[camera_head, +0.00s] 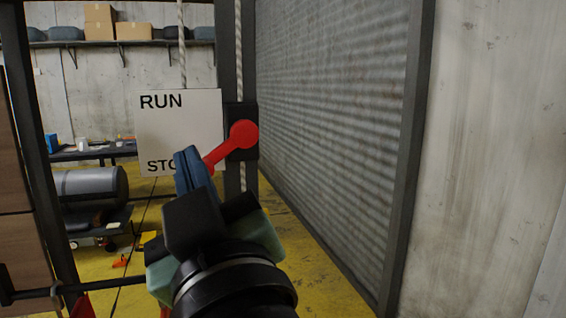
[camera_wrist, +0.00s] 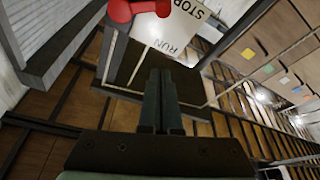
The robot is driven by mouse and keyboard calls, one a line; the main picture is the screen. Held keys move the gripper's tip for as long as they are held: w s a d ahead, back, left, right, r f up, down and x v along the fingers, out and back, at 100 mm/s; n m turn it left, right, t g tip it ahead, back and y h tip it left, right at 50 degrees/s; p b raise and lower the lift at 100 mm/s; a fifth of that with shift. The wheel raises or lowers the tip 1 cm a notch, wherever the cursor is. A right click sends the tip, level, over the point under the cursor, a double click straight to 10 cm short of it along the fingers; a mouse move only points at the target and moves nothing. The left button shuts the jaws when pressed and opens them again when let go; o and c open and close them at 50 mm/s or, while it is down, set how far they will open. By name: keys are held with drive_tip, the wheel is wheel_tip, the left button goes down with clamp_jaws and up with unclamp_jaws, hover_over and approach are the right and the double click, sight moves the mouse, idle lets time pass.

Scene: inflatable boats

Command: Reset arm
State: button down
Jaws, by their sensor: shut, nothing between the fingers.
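My gripper (camera_head: 187,156) is in front of the lower part of the white sign (camera_head: 195,118) marked RUN and STOP, partly covering the word STOP. Its fingers are together and empty; they also show in the wrist view (camera_wrist: 161,75). A red lever (camera_head: 240,136) with a round knob sits on a dark box (camera_head: 250,155) on the post, right of the sign. The lever slants down to the left in the head view, and its lower end is hidden behind my gripper. In the wrist view the red lever (camera_wrist: 145,9) is at the top edge, apart from the fingertips.
A grey corrugated shutter (camera_head: 335,120) stands on the right beside a pale wall (camera_head: 490,150). A shelf with cardboard boxes (camera_head: 100,25) is at the back left. Yellow floor (camera_head: 315,275) is clear along the shutter.

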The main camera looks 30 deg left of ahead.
drive_tip(key=shift+s, duration=0.1)
drive_tip(key=w+d+r+m+t+h, duration=0.1)
drive_tip(key=d+r+m+t+h, duration=0.2)
drive_tip(key=d+m+t+h, duration=0.2)
drive_tip(key=d+r+m+t+h, duration=0.4)
drive_tip(key=d+h, duration=0.3)
drive_tip(key=d, duration=0.4)
drive_tip(key=w+d+r+m+t+h, duration=0.1)
drive_tip(key=d+r+m+t+h, duration=0.2)
drive_tip(key=d+m+t+h, duration=0.3)
drive_tip(key=d+m+p, duration=0.1)
drive_tip(key=d, duration=0.2)
drive_tip(key=shift+w+r+t, duration=0.3)
